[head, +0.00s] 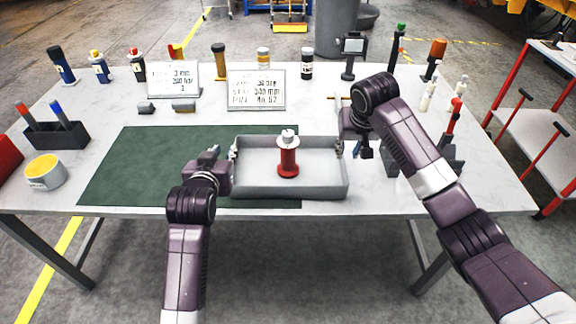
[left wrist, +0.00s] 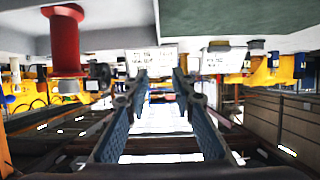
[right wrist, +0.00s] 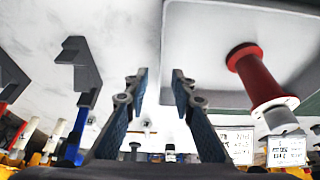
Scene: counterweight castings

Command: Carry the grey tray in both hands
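The grey tray (head: 255,191) lies flat on the table, partly over the green mat's right end. A red cylinder with a white top (head: 288,161) stands upright in it; it also shows in the left wrist view (left wrist: 67,42) and the right wrist view (right wrist: 258,78). My left gripper (head: 231,152) is at the tray's left wall, and my right gripper (head: 346,150) is at its right wall. In both wrist views the fingers of the left gripper (left wrist: 160,76) and right gripper (right wrist: 160,76) stand apart, with the tray's side edge roughly between them. Contact cannot be told.
The green mat (head: 135,165) spreads left of the tray. Two sign plates (head: 256,90), bottles and tools line the back. A black holder (head: 58,135) and a yellow-filled pot (head: 45,171) stand at left. A dark holder (head: 400,160) stands close right of my right gripper.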

